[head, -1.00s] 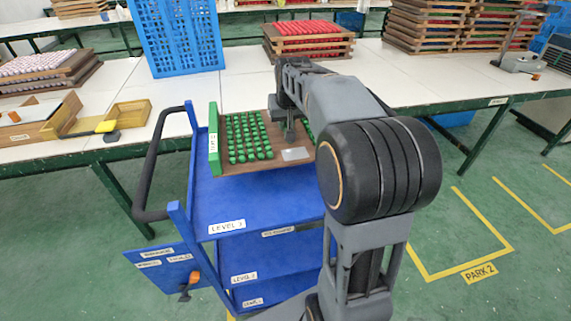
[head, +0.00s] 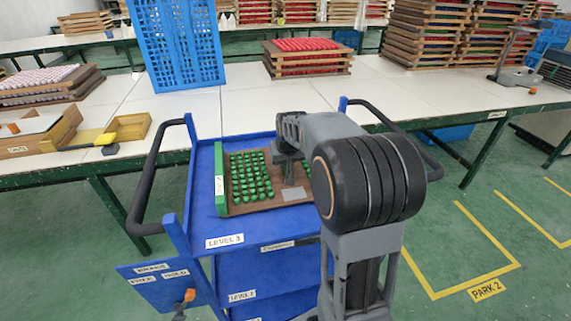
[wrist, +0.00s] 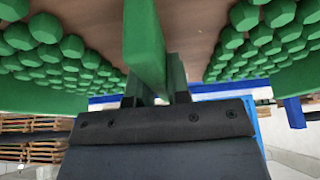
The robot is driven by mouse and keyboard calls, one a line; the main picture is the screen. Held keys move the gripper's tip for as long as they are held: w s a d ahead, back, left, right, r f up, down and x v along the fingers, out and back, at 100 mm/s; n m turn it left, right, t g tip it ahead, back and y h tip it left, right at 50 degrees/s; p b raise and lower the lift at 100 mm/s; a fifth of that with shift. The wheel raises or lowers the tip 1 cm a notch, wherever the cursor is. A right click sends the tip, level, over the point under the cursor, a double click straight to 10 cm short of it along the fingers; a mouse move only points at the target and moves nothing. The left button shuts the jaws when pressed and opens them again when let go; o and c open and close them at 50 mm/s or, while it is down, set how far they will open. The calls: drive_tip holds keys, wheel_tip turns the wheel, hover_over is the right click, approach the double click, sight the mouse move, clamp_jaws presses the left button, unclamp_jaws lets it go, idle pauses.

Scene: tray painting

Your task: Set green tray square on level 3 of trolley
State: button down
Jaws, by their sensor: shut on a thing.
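The green tray (head: 221,188) has a brown base with rows of small green pieces and a green side rail. It is over level 3 (head: 265,226), the blue top deck of the trolley, with bare deck showing at its left and front. Whether it touches the deck is unclear. My gripper (head: 289,178) reaches down to the tray's middle; my arm hides its right part. In the wrist view my gripper (wrist: 155,92) is shut on the tray's green middle bar (wrist: 145,40), with green pieces on both sides.
A white worktable (head: 245,108) stands behind the trolley, with a blue crate (head: 178,45) and a stack of red-filled trays (head: 306,57). Black handles (head: 150,185) rise at the trolley's sides. Free green floor with yellow markings (head: 487,290) lies at the right.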

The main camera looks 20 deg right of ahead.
drive_tip(key=shift+f, duration=0.2)
drive_tip(key=c, duration=1.1)
unclamp_jaws()
drive_tip(key=shift+s+r, duration=0.15)
drive_tip(key=shift+r, duration=0.35)
drive_tip(key=p+v, duration=0.1)
drive_tip(key=v, duration=0.9)
drive_tip(key=shift+s+a+r, duration=0.1)
drive_tip(key=shift+s+r, duration=0.1)
drive_tip(key=shift+r, duration=0.05)
drive_tip(key=s+a+f, duration=0.3)
drive_tip(key=s, duration=0.2)
drive_tip(key=s+a+f+n+g, duration=0.1)
drive_tip(key=s+a+f, duration=0.2)
drive_tip(key=s, duration=0.3)
drive_tip(key=s+a+f+n, duration=0.1)
drive_tip(key=s+a+f, duration=0.2)
drive_tip(key=s, duration=0.3)
drive_tip(key=shift+s+a+f+y, duration=0.2)
drive_tip(key=shift+a+y, duration=0.1)
drive_tip(key=shift+y, duration=0.1)
